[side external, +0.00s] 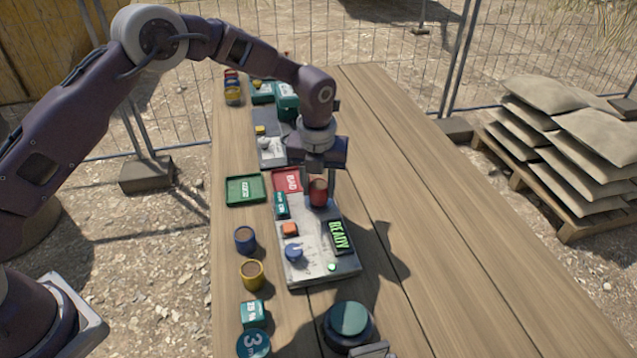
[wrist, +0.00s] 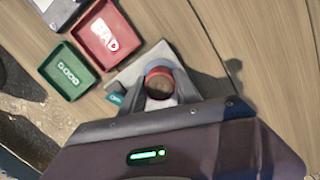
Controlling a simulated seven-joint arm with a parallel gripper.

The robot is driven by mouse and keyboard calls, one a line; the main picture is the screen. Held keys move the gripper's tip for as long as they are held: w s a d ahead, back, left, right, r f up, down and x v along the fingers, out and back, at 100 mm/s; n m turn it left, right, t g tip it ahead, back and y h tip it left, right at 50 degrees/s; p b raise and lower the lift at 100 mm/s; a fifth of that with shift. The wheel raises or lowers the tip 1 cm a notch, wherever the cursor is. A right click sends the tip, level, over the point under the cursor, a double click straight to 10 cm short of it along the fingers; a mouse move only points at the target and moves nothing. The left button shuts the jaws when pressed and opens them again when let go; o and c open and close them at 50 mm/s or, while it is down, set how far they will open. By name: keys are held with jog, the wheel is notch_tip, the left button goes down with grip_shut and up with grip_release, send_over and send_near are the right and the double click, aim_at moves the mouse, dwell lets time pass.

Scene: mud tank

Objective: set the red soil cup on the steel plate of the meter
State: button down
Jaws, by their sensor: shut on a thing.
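The red soil cup (side external: 318,193) is upright between the fingers of my gripper (side external: 319,178), which is shut on it. In the wrist view the cup (wrist: 159,70) shows its round rim and brown inside between the two fingers (wrist: 160,88). The grey meter (side external: 308,262) lies on the table with a green READY display (side external: 340,236). The cup is at the meter's far end, where the steel plate is mostly hidden by the cup and gripper. I cannot tell whether the cup touches the plate or is just above it.
A red BAD tray (side external: 284,178) and green GOOD tray (side external: 245,200) lie left of the cup. A blue cup (side external: 245,240) and yellow cup (side external: 252,275) stand left of the meter. A teal-topped round object (side external: 348,319) stands in front. The table's right side is clear.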

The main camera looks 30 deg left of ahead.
jog(key=shift+f, duration=0.35)
jog(key=shift+c, duration=2.1)
grip_release()
jog(key=shift+r, duration=3.8)
